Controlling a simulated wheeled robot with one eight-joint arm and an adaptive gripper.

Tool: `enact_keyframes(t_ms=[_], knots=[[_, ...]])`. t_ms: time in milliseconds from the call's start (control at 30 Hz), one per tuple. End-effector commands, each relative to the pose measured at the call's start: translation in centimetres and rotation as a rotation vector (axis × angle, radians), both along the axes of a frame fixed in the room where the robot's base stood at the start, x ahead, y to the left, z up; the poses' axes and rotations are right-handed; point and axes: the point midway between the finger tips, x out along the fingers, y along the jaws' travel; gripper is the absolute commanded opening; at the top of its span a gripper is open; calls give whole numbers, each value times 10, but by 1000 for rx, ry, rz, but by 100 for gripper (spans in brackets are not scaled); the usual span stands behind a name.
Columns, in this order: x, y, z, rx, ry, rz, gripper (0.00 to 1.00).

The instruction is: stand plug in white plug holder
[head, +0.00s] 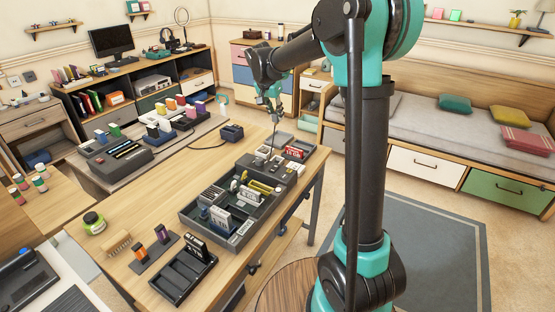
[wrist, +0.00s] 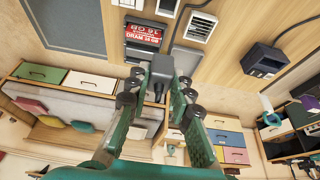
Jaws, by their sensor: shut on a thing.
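My gripper (head: 272,108) is above the back end of the dark organizer on the wooden table. In the wrist view my gripper (wrist: 157,92) has its fingers closed around a dark grey plug (wrist: 161,69), which covers part of the surface behind it. In the head view the plug is too small to make out clearly. I cannot tell whether this block is the white plug holder. Other white pieces (head: 220,217) stand in the organizer.
The dark organizer (head: 236,243) holds several small parts. A red DRAM box (head: 294,153) stands at its back right. A black adapter (head: 231,132) with a cord lies to its left. Bare tabletop (head: 165,203) lies left of the organizer.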

Motion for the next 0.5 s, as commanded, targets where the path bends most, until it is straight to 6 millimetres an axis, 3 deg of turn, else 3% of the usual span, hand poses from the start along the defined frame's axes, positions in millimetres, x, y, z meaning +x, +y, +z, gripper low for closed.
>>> enact_keyframes(t_ms=[500], knots=[[0,0,-122,0,0,-1,0]])
